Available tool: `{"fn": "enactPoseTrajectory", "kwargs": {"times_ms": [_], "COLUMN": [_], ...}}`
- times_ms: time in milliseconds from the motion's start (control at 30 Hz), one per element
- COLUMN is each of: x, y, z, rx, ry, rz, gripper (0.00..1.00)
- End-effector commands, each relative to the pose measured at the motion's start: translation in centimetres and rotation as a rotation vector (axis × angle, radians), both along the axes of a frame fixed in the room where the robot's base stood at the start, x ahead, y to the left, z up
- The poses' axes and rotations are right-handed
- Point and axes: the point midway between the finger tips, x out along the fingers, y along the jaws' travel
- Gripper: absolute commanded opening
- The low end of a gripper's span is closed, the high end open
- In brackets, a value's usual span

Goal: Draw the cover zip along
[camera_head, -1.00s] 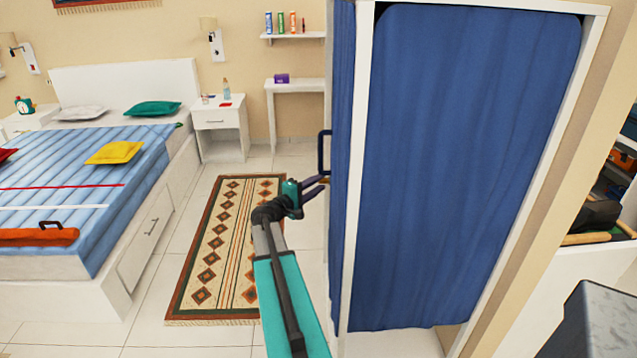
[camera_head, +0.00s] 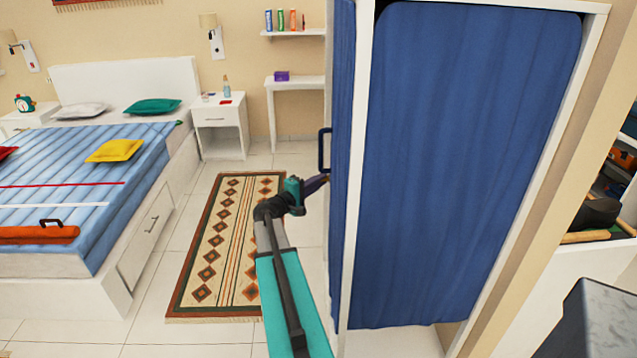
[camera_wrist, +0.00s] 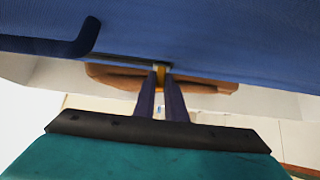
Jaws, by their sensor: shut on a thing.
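The blue fabric cover (camera_head: 455,170) hangs on the white wardrobe frame at the right of the head view. It also fills the top of the wrist view (camera_wrist: 200,35). My gripper (camera_head: 322,181) is at the cover's left side, just below a dark handle (camera_head: 324,150). In the wrist view my gripper (camera_wrist: 161,78) has its two purple fingers close together on a small yellow zip pull (camera_wrist: 160,69) at the cover's lower edge. A dark line beside the pull looks like the zip. The pull is hidden in the head view.
A brown shape (camera_wrist: 205,86) shows behind the fingers, inside the opening. A patterned rug (camera_head: 225,245) and clear tiled floor lie left of my arm. The bed (camera_head: 125,255) is further left, and a white side table (camera_head: 295,85) stands behind.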

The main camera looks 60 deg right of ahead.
Motion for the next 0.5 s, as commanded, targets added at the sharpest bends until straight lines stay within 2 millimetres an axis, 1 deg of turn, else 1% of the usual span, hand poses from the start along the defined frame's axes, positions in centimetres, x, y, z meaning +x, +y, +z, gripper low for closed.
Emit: {"fn": "enactPoseTrajectory", "kwargs": {"times_ms": [167,267,367,500], "x": [0.0,0.0,0.0,0.0], "y": [0.0,0.0,0.1,0.1], "z": [1.1,2.2,3.7,6.4], "rx": [0.0,-0.001,-0.002,-0.003], "ry": [-0.001,-0.003,-0.002,-0.002], "rz": [0.0,0.0,0.0,0.0], "gripper": [0.0,0.0,0.0,0.0]}}
